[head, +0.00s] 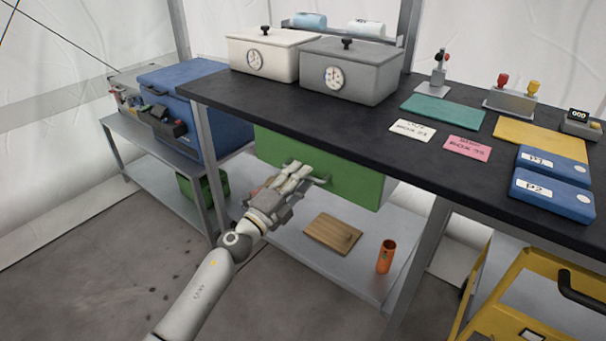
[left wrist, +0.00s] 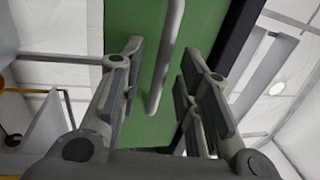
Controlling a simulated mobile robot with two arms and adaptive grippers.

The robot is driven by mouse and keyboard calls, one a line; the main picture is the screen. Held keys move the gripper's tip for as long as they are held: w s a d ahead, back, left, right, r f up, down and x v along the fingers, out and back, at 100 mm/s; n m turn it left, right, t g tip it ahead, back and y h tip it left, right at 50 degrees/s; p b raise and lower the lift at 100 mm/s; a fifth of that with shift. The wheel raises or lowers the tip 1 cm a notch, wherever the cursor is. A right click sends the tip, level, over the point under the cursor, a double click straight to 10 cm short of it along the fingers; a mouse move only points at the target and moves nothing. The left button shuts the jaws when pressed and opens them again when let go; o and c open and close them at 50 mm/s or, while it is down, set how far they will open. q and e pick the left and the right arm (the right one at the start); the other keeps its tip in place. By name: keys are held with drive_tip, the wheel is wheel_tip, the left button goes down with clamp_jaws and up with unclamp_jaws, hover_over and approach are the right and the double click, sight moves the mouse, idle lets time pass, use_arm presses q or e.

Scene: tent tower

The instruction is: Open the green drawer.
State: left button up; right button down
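The green drawer (head: 352,182) sits under the front edge of the dark tabletop, and its front looks roughly in line with that edge. Its green front (left wrist: 142,128) fills the middle of the left wrist view. My left gripper (head: 296,176) is at the drawer front and covers part of the handle in the head view. In the left wrist view its fingers (left wrist: 163,52) are spread apart, with the grey bar handle (left wrist: 166,62) between them. I see clear gaps on both sides of the bar. My right gripper is out of view.
The dark tabletop (head: 385,123) holds a white box (head: 275,53), a grey box (head: 350,72) and blue cases (head: 553,166). The lower shelf (head: 290,238) carries a wooden board (head: 333,233) and an orange cup (head: 386,256). A yellow cart (head: 510,312) stands at the right.

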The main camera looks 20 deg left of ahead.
use_arm(q)
drive_tip(key=shift+x, duration=0.85)
clamp_jaws()
